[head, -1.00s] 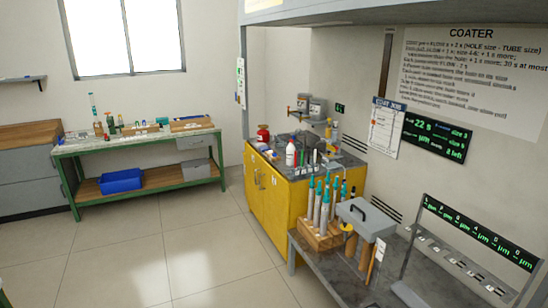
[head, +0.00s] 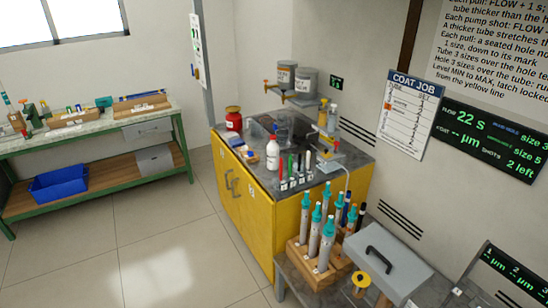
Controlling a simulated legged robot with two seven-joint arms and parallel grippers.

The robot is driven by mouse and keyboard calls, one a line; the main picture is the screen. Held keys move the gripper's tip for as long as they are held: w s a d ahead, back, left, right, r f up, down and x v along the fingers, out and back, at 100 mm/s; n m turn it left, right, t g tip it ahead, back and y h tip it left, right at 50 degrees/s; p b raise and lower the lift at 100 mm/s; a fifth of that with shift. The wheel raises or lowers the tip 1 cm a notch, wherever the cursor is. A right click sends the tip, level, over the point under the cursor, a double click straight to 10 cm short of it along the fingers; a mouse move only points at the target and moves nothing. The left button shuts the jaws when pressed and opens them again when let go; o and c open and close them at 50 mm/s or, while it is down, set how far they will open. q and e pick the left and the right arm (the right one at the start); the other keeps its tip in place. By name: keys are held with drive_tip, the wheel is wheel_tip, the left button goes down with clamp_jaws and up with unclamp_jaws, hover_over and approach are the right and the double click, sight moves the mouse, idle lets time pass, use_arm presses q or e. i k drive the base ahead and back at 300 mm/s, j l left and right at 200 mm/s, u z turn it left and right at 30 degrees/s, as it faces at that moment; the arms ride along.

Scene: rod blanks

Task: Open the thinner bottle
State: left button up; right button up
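A white bottle (head: 272,156) with a narrow, dark reddish top stands upright on the grey top of the yellow cabinet, near its front edge. Its label is too small to read, so I cannot tell for sure that it is the thinner bottle. A squat red container (head: 233,120) stands at the cabinet's back left corner. Small yellowish bottles (head: 332,118) stand near the wall at the back right. Neither of my grippers is in view.
The yellow cabinet (head: 240,207) has a rack of small coloured tubes near its front. A wooden block (head: 305,258) with teal-topped rods and a grey box (head: 388,258) stand on the nearer bench. The floor in front is clear. A green-framed bench stands at left.

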sight(273, 147)
drive_tip(key=z, duration=0.25)
drive_tip(key=i+j+z, duration=0.3)
drive_tip(key=j+z, duration=0.3)
drive_tip(key=i+j+z, duration=0.3)
drive_tip(key=j, duration=0.15)
drive_tip(key=k, duration=0.1)
